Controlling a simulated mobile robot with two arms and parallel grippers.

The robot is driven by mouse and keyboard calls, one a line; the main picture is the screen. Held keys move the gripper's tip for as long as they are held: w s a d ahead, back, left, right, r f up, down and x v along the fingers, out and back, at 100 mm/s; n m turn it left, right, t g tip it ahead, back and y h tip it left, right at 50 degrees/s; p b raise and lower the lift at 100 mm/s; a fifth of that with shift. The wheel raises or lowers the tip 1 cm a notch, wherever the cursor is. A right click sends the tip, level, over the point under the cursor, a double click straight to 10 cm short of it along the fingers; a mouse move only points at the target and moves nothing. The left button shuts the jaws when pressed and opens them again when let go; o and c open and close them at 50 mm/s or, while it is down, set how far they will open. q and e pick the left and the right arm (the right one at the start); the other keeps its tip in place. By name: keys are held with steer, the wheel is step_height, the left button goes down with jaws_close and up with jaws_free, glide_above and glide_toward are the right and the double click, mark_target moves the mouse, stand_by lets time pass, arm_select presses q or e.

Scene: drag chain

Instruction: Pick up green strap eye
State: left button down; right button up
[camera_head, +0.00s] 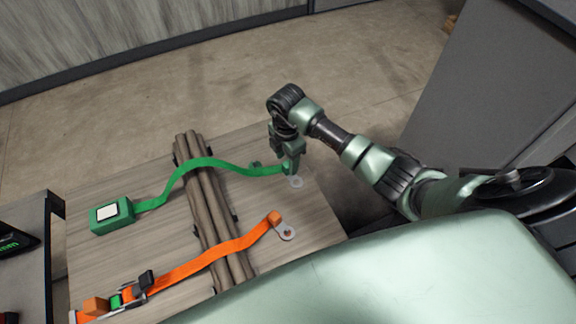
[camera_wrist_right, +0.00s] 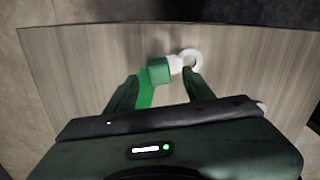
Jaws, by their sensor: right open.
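The green strap (camera_head: 208,162) runs from a green box (camera_head: 110,215) at the left, over the brown bars, to its eye end at the right of the table. The strap eye, a pale ring (camera_head: 296,182), lies at the strap's end below my right gripper (camera_head: 288,166). In the right wrist view the ring (camera_wrist_right: 192,60) and the green end block (camera_wrist_right: 159,71) show between and just ahead of the fingertips (camera_wrist_right: 160,80). My right gripper is open, its fingers on either side of the strap end. I cannot tell whether they touch it. My left gripper is not in view.
Brown bars (camera_head: 205,205) cross the wooden table (camera_head: 150,180). An orange strap (camera_head: 215,254) with its own ring (camera_head: 287,232) lies nearer the front. A dark cabinet (camera_head: 30,250) stands at the left, and a grey cabinet (camera_head: 480,90) at the right.

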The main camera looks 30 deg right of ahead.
mark_target(288, 163)
step_height(288, 163, down, 3)
steer(key=shift+d, duration=0.15)
jaws_close()
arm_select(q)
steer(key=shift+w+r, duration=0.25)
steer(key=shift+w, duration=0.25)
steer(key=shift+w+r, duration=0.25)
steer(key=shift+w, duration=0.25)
